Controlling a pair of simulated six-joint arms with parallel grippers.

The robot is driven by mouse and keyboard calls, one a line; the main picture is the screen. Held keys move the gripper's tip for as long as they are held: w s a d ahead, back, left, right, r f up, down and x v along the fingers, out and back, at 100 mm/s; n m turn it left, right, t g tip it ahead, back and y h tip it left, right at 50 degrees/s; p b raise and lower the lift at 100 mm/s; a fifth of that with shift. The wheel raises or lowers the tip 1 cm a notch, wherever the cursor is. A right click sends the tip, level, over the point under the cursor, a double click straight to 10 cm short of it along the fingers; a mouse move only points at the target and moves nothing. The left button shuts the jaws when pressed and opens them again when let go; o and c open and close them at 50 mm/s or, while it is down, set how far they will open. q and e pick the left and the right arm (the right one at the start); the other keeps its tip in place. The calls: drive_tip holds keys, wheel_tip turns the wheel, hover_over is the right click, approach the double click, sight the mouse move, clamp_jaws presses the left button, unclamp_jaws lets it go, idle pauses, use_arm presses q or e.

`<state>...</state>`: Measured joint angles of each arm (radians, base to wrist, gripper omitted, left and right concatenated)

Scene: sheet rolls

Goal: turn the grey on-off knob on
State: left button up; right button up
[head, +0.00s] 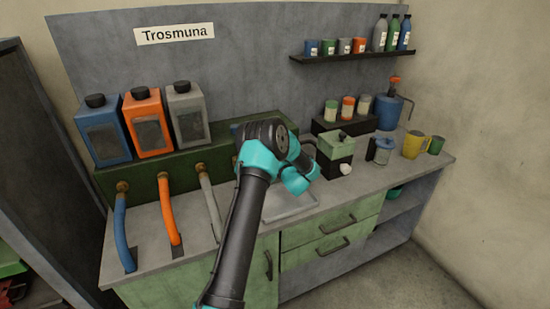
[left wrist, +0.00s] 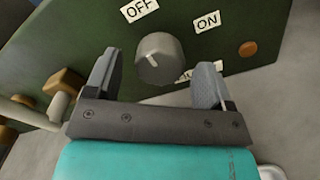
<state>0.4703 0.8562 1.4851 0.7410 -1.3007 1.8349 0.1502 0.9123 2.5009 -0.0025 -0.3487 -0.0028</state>
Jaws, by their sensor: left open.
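The grey knob (left wrist: 160,52) is a short round cylinder on a dark green panel (left wrist: 72,30) in the left wrist view. A small white mark shows low on its face. An "OFF" label (left wrist: 139,9) is up and left of it, and an "ON" label (left wrist: 207,22) is up and right. My left gripper (left wrist: 158,72) is open, with one finger on each side of the knob and visible gaps between. I cannot tell how deep the fingers reach. In the head view my left arm hides the knob and gripper. My right gripper is not in view.
A third label is partly hidden behind a finger. An orange-brown button (left wrist: 248,49) is on the panel to the right. In the head view, several hoses, including a blue one (head: 120,232), hang left of my arm. A green-grey dispenser (head: 337,150) stands to the right.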

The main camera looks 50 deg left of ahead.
use_arm(q)
drive_tip(key=shift+x, duration=1.15)
drive_tip(key=c, duration=0.9)
